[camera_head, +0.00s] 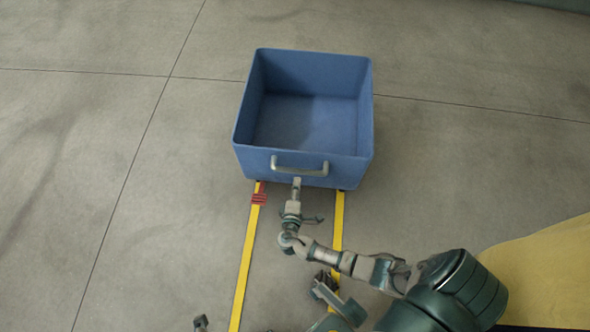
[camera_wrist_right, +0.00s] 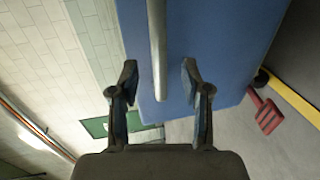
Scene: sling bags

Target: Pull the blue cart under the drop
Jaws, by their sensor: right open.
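The blue cart (camera_head: 305,120) is an open, empty bin standing upright on the floor, with a grey bar handle (camera_head: 300,168) on its near wall. My right gripper (camera_head: 297,182) is at that near wall, just below the handle in the head view. In the right wrist view my gripper (camera_wrist_right: 160,72) is open, and the handle (camera_wrist_right: 157,45) runs between its two fingers with gaps on both sides. Whether it touches the handle cannot be told. Dark parts of mine show at the bottom of the head view, where I cannot make out the left gripper's jaws.
Two yellow floor lines (camera_head: 247,255) run from the cart toward me. A yellow surface (camera_head: 545,270) is at right.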

